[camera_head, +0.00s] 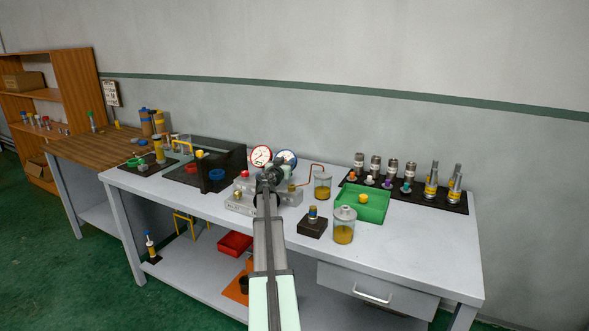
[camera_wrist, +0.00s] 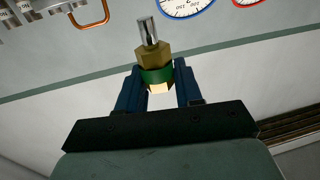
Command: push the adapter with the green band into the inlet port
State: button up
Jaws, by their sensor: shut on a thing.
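My gripper (camera_wrist: 160,92) is shut on the adapter, its blue fingers on either side of the green band (camera_wrist: 157,75). The adapter has a brass hex body (camera_wrist: 153,55) and a silver tube end (camera_wrist: 147,30) pointing away from the fingers. In the head view my gripper (camera_head: 269,176) is above the grey metal block (camera_head: 288,196) on the bench, and my arm hides the adapter there. I cannot make out the inlet port in either view.
A red gauge (camera_head: 261,155) and a blue gauge (camera_head: 287,158) stand behind the gripper. A copper pipe (camera_head: 315,167) runs right from the block. Nearby are jars (camera_head: 344,232), a black stand (camera_head: 312,228) and a green tray (camera_head: 375,207). A dark panel (camera_head: 222,172) stands left.

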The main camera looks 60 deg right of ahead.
jog(key=d+g, duration=0.1)
jog(key=s+d+r+m+g, duration=0.1)
jog(key=shift+d+r+m+g, duration=0.15)
jog(key=shift+d+m+g, duration=0.15)
jog(key=shift+d, duration=0.1)
jog(key=shift+f, duration=2.85)
jog(key=shift+f, duration=0.45)
jog(key=shift+w+a, duration=0.1)
jog(key=shift+w, duration=0.1)
dwell(3.9)
